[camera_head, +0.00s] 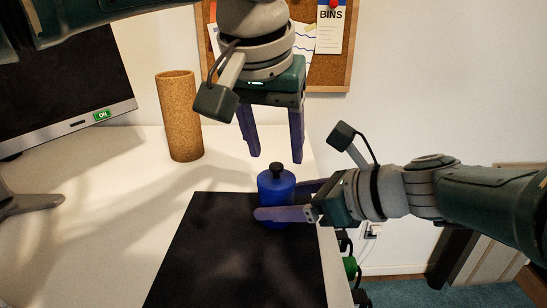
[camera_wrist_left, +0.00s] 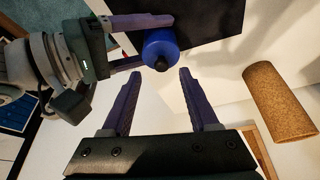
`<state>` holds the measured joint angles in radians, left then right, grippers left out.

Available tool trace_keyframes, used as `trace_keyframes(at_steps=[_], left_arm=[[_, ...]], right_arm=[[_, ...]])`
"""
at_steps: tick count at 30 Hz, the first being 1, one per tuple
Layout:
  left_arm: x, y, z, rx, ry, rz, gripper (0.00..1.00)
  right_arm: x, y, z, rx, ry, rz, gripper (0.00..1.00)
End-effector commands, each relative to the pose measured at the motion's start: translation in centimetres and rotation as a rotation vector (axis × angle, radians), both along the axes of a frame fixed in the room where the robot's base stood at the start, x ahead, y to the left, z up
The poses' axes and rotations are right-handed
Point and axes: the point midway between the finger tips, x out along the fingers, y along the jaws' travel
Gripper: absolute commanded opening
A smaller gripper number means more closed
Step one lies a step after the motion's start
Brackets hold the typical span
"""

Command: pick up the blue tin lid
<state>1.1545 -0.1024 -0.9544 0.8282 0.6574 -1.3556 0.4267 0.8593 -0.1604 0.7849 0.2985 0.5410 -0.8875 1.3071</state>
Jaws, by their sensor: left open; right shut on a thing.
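The blue tin (camera_head: 275,203) stands upright near the far right corner of the black mat (camera_head: 235,250). Its blue lid (camera_head: 267,178) has a black knob (camera_head: 277,170) on top; the seam between lid and tin is hard to make out. My right gripper (camera_head: 272,206) is shut on the tin's body from the right, one finger in front, the other mostly hidden behind. My left gripper (camera_head: 276,157) is open, pointing down just above the knob, touching nothing. In the left wrist view the knob (camera_wrist_left: 161,65) shows just beyond and between the open fingertips.
A cork cylinder (camera_head: 180,115) stands on the white desk (camera_head: 110,215), left of my left gripper. A monitor (camera_head: 65,75) is at the far left. A pinboard (camera_head: 325,65) hangs on the wall behind. The desk's right edge is close to the tin.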

Motion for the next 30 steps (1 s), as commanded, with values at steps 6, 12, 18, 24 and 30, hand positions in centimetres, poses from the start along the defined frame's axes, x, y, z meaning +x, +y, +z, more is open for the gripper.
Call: trace_keyframes(at_steps=[6, 12, 18, 24, 30], left_arm=[[0.8, -0.1, -2.2, 0.000, 0.003, 0.000, 0.60], [1.1, -0.2, -2.9, 0.000, 0.001, -0.001, 0.60], [1.1, -0.1, -3.0, -0.001, 0.000, -0.001, 0.60], [1.1, -0.1, -3.0, 0.000, 0.000, -0.001, 0.45], [1.1, -0.1, -3.0, 0.000, 0.000, 0.000, 0.22]], right_arm=[[0.0, 0.0, 0.0, 0.001, -0.001, 0.000, 0.42], [0.0, 0.0, 0.0, 0.001, -0.001, 0.000, 0.42], [0.0, 0.0, 0.0, 0.001, -0.001, 0.000, 0.42], [0.0, 0.0, 0.0, 0.001, -0.001, 0.000, 0.42], [0.0, 0.0, 0.0, 0.001, -0.001, 0.000, 0.42]])
